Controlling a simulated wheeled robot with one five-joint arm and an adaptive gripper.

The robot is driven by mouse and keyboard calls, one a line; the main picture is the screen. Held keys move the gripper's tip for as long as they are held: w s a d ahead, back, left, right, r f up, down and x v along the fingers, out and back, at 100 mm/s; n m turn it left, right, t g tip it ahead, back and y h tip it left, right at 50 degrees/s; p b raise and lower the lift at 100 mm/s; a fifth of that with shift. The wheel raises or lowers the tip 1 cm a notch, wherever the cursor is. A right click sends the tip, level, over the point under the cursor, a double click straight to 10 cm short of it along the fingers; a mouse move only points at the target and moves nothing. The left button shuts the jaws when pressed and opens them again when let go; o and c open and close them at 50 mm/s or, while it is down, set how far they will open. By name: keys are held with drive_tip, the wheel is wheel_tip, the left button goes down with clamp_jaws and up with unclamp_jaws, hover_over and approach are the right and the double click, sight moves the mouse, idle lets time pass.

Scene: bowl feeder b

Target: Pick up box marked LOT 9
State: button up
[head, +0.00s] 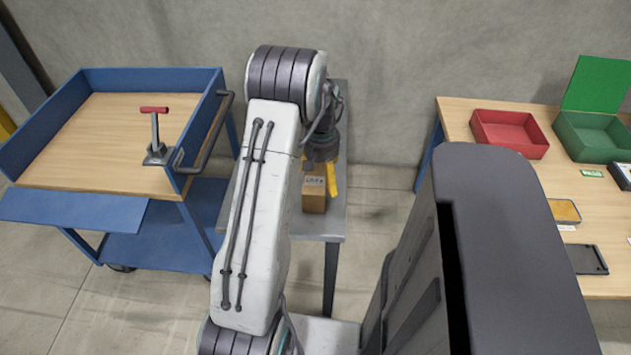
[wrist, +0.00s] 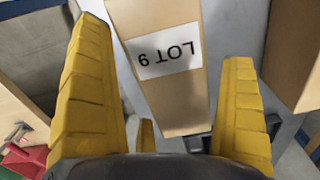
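The cardboard box marked LOT 9 (head: 313,203) stands on a narrow grey table in the head view, partly covered by my arm and gripper. In the wrist view the box (wrist: 180,103) shows its white label upside down, and it lies between my two yellow fingers. My gripper (wrist: 166,45) is open around the box, with a visible gap on the right finger's side. In the head view my gripper (head: 322,168) is at the box's top.
Another tan, box-like shape (wrist: 293,45) is at the right of the wrist view. The grey table (head: 335,222) stands between a blue cart (head: 152,238) with a red-handled clamp (head: 155,135) and a wooden table (head: 460,118) with a red bin (head: 508,146) and green box (head: 590,150).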

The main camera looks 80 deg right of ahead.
drive_tip(key=c, duration=1.1)
drive_tip(key=shift+r, duration=0.1)
